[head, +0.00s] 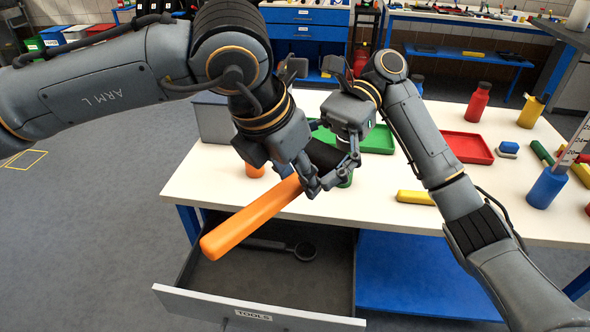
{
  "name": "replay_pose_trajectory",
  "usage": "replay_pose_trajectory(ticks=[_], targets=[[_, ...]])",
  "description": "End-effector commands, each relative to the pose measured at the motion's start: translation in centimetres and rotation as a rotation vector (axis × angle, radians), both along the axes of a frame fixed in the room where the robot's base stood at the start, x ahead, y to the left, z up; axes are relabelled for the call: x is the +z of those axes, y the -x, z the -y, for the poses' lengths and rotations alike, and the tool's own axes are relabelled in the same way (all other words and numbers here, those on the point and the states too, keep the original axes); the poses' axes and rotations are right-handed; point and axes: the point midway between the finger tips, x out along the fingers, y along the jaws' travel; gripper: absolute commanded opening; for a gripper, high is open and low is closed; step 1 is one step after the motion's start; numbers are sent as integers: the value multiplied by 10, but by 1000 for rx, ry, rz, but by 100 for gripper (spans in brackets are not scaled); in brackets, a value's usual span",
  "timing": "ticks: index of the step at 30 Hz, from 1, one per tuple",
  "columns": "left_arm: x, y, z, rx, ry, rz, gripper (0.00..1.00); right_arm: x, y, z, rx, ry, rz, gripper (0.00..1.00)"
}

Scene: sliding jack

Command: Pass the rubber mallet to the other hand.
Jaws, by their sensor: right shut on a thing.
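The rubber mallet has a long orange handle (250,217) and a black head (323,155). It is held in the air above the table's front edge, its handle slanting down to the left. My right gripper (338,168) is shut on the mallet at its head end. My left gripper (312,186) is at the upper end of the handle, close to the head. Its fingers overlap the handle in the picture, and I cannot tell whether they are closed on it. The two grippers are very close together and hide part of the head.
An open drawer (262,283) labelled TOOLS, with a dark tool inside, lies below the handle. On the white table (375,188) are green and red trays (467,147), a yellow block (414,197), bottles and a grey box (212,118).

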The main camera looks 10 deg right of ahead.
Motion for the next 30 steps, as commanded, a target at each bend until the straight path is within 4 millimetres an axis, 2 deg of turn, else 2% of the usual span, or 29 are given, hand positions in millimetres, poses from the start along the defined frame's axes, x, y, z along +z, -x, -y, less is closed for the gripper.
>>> replay_pose_trajectory(ticks=[1, 5, 6, 9, 10, 12, 25, 30], targets=[[0, 0, 0, 0, 0, 0, 30, 1, 0, 0, 0, -2, 1, 30], [0, 0, 0, 0, 1, -1, 3, 1, 0, 0, 0, -2, 1, 30], [0, 0, 0, 0, 1, -1, 0, 1, 0, 0, 0, -2, 1, 30], [0, 0, 0, -1, 0, 0, 0, 1, 0, 0, 0, -2, 1, 30], [2, 0, 0, -1, 3, 1, 0, 1, 0, 0, 0, -2, 1, 86], [1, 0, 0, -1, 2, 1, 0, 1, 0, 0, 0, -2, 1, 100], [1, 0, 0, 0, 2, 1, 0, 1, -1, 1, -1, 0, 0, 100], [2, 0, 0, 0, 2, 2, 0, 8, -12, 14, -3, 1, 1, 100]])
